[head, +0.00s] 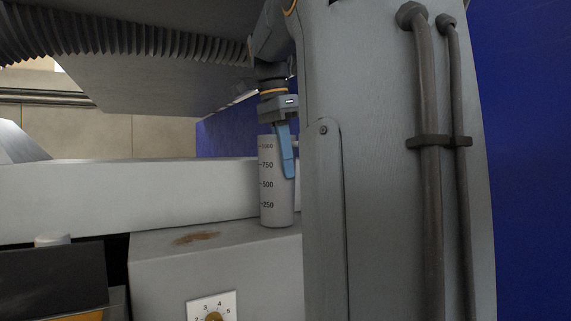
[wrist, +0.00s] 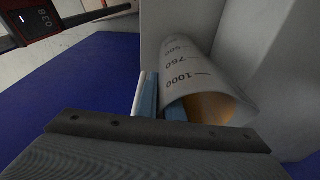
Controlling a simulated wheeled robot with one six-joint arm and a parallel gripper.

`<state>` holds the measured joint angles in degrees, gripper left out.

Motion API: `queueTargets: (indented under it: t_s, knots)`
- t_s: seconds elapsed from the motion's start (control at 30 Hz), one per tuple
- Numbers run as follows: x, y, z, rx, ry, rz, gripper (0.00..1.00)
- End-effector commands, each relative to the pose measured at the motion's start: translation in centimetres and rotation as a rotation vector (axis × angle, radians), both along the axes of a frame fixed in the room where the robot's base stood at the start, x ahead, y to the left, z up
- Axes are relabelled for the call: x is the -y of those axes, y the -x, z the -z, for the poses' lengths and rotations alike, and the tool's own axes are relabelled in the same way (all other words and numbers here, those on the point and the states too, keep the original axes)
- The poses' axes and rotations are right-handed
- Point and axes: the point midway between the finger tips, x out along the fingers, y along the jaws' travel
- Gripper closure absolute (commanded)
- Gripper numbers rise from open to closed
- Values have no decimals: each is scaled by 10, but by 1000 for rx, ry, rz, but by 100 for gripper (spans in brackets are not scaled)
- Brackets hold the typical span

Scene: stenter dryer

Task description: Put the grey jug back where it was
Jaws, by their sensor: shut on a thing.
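The grey jug (head: 272,190) is a pale upright cylinder with marks from 250 to 1000. In the head view it is at the right end of a grey cabinet top (head: 160,246); I cannot tell whether its base touches. My gripper (head: 287,165) reaches down from above, with its light blue fingers shut on the jug's wall at the rim. In the wrist view the jug (wrist: 190,72) appears tilted, with its open mouth towards the camera and something orange inside. One blue finger is outside the wall and one is inside the mouth.
A brown stain (head: 197,237) marks the cabinet top, left of the jug. A numbered dial (head: 213,314) is on the cabinet front. A long pale ledge (head: 120,195) runs behind. A dark unit with a display (wrist: 42,18) shows in the wrist view.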

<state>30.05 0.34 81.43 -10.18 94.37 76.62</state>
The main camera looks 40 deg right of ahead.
Motion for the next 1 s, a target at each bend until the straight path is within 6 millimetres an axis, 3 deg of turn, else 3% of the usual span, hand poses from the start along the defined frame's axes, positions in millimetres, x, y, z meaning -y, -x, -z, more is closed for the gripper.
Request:
queueTargets:
  t_s: [0.13,0.2,0.27,0.63,0.77,1.0]
  knots:
    - [0,0,3,1,0,0,100]
    - [0,0,3,-1,0,0,81]
    - [0,0,3,-1,0,0,74]
    - [0,0,-3,1,0,0,74]
    - [-3,-2,-18,3,2,-1,74]
    - [-11,-4,-66,4,2,0,74]
